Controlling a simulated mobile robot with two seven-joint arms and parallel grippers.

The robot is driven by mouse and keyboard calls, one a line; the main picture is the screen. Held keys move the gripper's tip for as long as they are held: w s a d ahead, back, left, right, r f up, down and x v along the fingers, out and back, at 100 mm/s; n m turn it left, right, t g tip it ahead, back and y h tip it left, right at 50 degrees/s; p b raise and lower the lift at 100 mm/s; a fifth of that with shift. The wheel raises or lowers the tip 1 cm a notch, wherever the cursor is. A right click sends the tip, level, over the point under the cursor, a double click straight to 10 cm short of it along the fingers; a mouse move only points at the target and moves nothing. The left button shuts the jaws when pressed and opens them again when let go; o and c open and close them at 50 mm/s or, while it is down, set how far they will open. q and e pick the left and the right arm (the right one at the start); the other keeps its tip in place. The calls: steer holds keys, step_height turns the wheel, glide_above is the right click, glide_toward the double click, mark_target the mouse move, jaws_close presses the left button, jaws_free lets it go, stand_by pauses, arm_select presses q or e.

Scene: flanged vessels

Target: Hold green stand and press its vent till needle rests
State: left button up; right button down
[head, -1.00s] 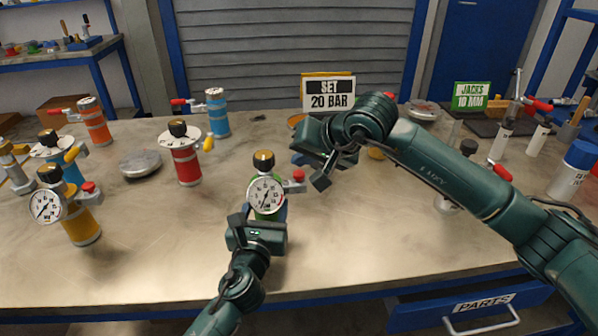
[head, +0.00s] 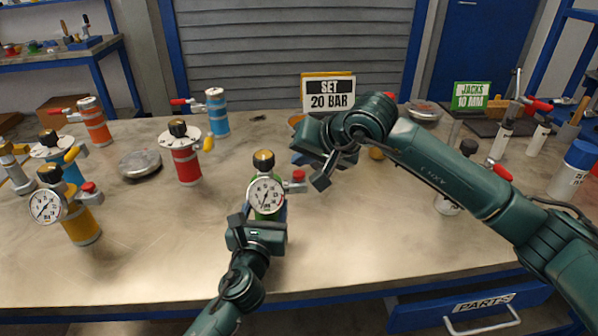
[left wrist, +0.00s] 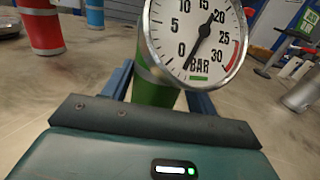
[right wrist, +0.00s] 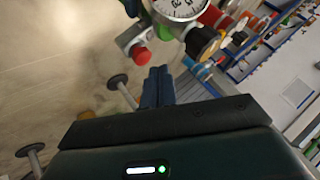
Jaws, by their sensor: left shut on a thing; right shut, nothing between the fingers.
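The green stand (head: 268,213) is upright on the bench, with a black-and-gold knob on top, a round white gauge (head: 266,195) facing me and a red vent button (head: 299,175) on its right. In the left wrist view the gauge needle's long end (left wrist: 190,60) points down-left near 0, its short end toward 20. My left gripper (head: 266,222) is shut on the green body (left wrist: 155,92). My right gripper (head: 299,158) is shut and empty, just above and beside the vent; in the right wrist view its fingertips (right wrist: 157,72) are apart from the red button (right wrist: 140,55).
A red vessel (head: 186,163), a yellow one with a gauge (head: 80,222), and blue and orange ones stand to the left. A sign (head: 328,93) reads SET 20 BAR. A silver disc (head: 140,162) lies on the bench.

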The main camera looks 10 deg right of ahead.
mark_target(303, 175)
steer(key=shift+f, duration=0.15)
steer(key=shift+f, duration=0.3)
steer(key=shift+f, duration=0.65)
stand_by(2.5)
steer(key=shift+r, duration=1.05)
steer(key=shift+r, duration=2.55)
